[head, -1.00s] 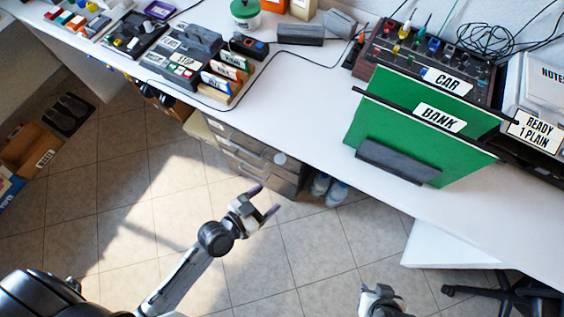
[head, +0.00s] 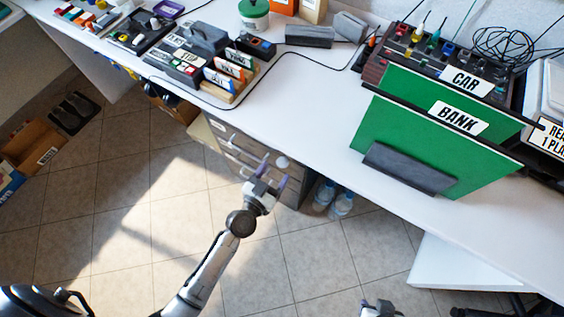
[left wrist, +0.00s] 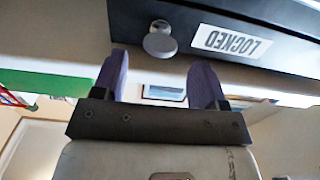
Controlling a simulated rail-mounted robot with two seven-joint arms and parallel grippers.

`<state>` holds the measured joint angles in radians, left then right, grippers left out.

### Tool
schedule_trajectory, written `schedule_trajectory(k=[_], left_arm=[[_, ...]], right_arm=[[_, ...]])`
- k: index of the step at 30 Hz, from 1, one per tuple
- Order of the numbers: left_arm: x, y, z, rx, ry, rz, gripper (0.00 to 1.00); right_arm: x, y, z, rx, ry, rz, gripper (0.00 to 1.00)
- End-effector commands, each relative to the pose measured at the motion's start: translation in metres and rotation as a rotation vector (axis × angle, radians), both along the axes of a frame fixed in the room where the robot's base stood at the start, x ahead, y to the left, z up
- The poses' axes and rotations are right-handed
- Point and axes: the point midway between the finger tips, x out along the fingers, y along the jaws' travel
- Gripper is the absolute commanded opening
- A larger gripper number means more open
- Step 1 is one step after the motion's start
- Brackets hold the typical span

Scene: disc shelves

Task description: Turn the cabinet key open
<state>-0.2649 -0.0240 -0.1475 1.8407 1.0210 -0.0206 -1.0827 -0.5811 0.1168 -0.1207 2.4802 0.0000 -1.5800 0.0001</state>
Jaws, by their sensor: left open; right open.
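The grey drawer cabinet (head: 238,145) stands under the desk. A round pale knob, seemingly the key (head: 282,162), is on it at its upper right. In the left wrist view the round key (left wrist: 160,40) sits on the dark cabinet front (left wrist: 270,20), beside an upside-down "LOCKED" label (left wrist: 232,41). My left gripper (head: 273,171) is open and empty, its purple fingers pointing at the cabinet. In the left wrist view the key lies beyond the gap between the fingertips (left wrist: 160,75), apart from them. My right gripper (head: 380,306) is at the bottom edge, partly cut off.
The white desk (head: 300,100) overhangs the cabinet. Green BANK and CAR boards (head: 400,125) stand on its right part. Water bottles (head: 333,198) stand on the floor right of the cabinet. The tiled floor (head: 140,210) in front is clear.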

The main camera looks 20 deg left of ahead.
Motion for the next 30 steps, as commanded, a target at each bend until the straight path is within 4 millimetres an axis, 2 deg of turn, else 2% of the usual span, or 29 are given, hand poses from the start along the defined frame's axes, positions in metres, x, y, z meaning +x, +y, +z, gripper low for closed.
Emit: schedule_trajectory(k=[3,9,23,30], left_arm=[[0.019,-0.003,0.000,-0.003,-0.001,0.001,0.66],[0.038,-0.006,0.000,-0.001,0.000,0.000,0.66],[0.046,-0.007,0.000,0.000,0.001,-0.001,0.66],[0.046,-0.007,0.000,0.000,0.001,-0.001,0.46]], right_arm=[[0.000,-0.002,-0.004,-0.006,0.000,0.003,0.43],[0.000,-0.003,-0.006,-0.010,-0.001,0.006,0.43],[0.000,-0.001,-0.007,-0.003,-0.001,0.001,0.43],[0.000,0.000,-0.006,0.002,-0.001,-0.002,0.43]])
